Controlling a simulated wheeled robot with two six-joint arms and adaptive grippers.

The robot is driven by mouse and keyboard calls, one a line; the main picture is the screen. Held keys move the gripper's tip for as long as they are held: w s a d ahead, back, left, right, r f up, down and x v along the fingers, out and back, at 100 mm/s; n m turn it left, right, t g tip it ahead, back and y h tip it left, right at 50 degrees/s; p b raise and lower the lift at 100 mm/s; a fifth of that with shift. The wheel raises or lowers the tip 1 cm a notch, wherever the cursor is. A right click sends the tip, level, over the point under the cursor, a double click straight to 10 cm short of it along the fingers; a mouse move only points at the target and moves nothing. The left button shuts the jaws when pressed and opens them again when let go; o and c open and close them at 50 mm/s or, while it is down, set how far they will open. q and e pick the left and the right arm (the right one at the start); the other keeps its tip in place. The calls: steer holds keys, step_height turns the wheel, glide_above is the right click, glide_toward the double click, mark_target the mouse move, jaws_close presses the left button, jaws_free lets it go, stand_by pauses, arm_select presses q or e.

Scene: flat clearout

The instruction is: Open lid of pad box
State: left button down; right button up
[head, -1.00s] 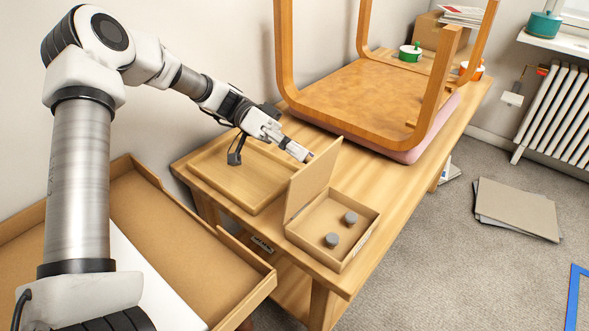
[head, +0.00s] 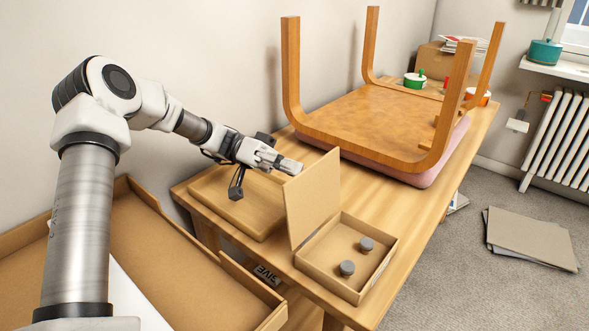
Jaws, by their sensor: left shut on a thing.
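The pad box (head: 352,283) is a small cardboard box on the wooden table. Its lid (head: 313,200) stands up along the box's left side, swung open. Two grey round pads, one nearer (head: 347,268) and one farther (head: 366,244), lie inside. My left gripper (head: 290,167) is at the lid's upper edge, shut on the lid; the exact contact is partly hidden behind the lid. My right gripper is out of view.
An upside-down wooden stool or chair (head: 385,120) fills the table behind. A larger cardboard box (head: 160,260) stands at the front left. Flat boards (head: 530,238) lie on the floor.

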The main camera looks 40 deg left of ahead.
arm_select(q)
steer(key=c, duration=1)
jaws_free()
steer(key=shift+s, duration=0.1)
steer(key=shift+o, duration=0.2)
steer(key=a, duration=0.7)
steer(key=shift+w+a+f, duration=0.2)
steer(key=shift+w+f, duration=0.1)
steer(key=shift+f, duration=0.1)
steer(key=shift+r, duration=0.1)
